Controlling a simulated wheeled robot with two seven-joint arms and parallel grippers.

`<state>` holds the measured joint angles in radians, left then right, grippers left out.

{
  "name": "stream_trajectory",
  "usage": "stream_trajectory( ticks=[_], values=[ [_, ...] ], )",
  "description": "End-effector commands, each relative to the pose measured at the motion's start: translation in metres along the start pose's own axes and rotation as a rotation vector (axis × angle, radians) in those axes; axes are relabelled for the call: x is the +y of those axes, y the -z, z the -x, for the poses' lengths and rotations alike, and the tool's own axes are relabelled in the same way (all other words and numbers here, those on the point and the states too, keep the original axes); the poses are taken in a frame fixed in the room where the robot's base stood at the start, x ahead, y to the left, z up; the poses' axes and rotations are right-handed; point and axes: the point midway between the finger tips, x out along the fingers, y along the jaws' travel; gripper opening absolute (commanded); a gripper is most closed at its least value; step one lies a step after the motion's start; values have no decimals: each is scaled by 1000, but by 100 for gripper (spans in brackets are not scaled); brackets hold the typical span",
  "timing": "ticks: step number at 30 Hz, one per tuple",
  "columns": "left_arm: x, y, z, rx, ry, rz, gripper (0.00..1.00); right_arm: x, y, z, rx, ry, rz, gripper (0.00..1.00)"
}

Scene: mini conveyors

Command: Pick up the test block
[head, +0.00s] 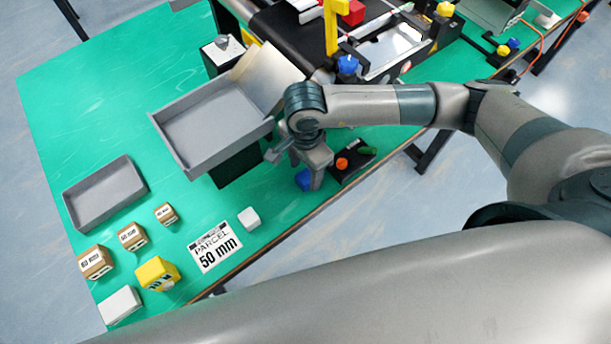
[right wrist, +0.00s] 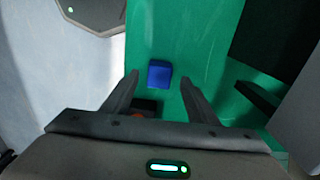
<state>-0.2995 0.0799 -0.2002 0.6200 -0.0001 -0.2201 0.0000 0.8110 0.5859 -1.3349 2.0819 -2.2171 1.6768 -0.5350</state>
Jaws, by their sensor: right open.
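A small blue block (head: 304,180) sits on the green table near its front edge. It is partly hidden by my right gripper (head: 296,166) in the head view. In the right wrist view the blue block (right wrist: 159,74) shows between and beyond the two spread fingers of the right gripper (right wrist: 160,80). The right gripper is open and empty, pointing down at the block. No label on the block can be read, so I cannot tell for certain that it is the test block. My left gripper is not in view.
A small control box (head: 354,158) with orange and green buttons stands right of the gripper. A grey raised tray (head: 180,150) is at its left. Several parcel boxes, a yellow box (head: 157,273), a white cube (head: 249,218) and a low grey tray (head: 105,193) lie further left. Conveyors stand behind.

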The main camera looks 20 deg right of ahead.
Motion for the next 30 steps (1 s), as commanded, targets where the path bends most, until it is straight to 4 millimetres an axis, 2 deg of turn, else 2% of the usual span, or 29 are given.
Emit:
stream_trajectory(
  ticks=[1,3,10,24,25,30],
  values=[
    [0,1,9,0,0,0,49,2,0,-2,0,-5,-1,53],
    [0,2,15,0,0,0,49,2,0,-10,1,-5,-2,53],
    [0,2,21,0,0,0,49,2,0,-34,0,-2,-1,53],
    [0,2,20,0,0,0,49,1,0,-35,0,-1,0,53],
    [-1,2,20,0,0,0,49,1,0,-35,0,-1,0,51],
    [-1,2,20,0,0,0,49,1,0,-35,0,-1,0,10]
  ],
)
